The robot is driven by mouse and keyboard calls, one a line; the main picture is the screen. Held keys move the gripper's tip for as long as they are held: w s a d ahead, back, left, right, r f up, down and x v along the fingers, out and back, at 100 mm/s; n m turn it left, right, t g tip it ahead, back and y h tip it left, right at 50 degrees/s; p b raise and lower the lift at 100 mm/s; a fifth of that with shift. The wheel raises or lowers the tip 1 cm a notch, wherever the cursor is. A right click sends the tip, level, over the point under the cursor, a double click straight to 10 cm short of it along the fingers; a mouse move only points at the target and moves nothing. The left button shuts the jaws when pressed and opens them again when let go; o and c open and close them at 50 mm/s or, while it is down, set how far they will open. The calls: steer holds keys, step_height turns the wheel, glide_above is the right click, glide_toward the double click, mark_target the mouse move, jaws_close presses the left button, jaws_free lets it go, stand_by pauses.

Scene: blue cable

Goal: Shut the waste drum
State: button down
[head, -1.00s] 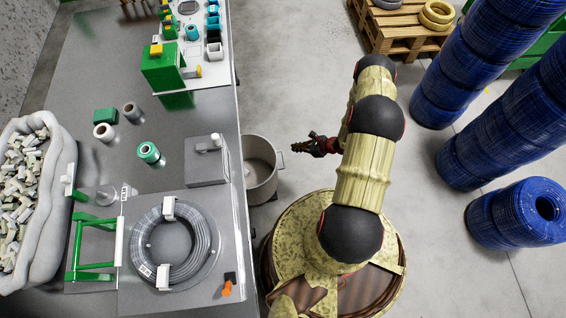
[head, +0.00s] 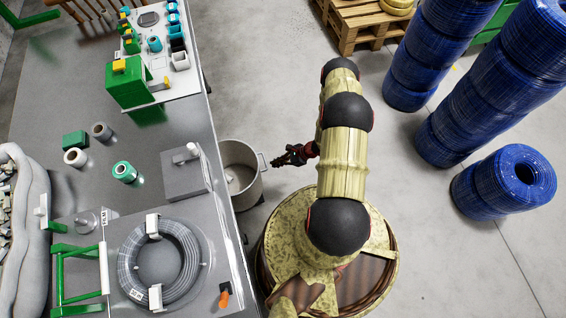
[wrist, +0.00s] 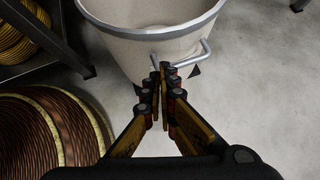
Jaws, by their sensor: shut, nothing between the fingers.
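The waste drum (head: 226,154) is a pale round pot with a grey rim, on the floor beside the bench. Its top is open, and a small pale thing shows inside. A bent metal handle (head: 264,163) sticks out on its right side; the handle also shows in the wrist view (wrist: 203,50). My gripper (head: 273,162) is shut and empty, right beside this handle. In the wrist view my fingertips (wrist: 164,67) overlap the handle's near part; I cannot tell if they touch. A grey square piece with a pale knob (head: 181,178) sits on the bench edge near the drum.
The bench (head: 120,185) on the left holds a grey cable coil (head: 130,262), a green frame and spools. Blue cable stacks (head: 455,130) and a pallet (head: 355,25) stand to the right and back. Bare floor lies behind my arm.

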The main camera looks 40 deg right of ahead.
steer(key=w+a, duration=0.1)
steer(key=w+a+f+b, duration=0.1)
steer(key=a, duration=0.1)
steer(key=w+a, duration=0.1)
steer(key=shift+w+a+f, duration=0.15)
steer(key=shift+w+f, duration=0.1)
steer(key=shift+f, duration=0.05)
steer(key=w+a, duration=0.3)
steer(key=a, duration=0.5)
steer(key=w+a+b, duration=0.1)
steer(key=w+a, duration=0.3)
steer(key=a, duration=0.5)
steer(key=shift+a, duration=0.25)
steer(key=shift+w, duration=0.1)
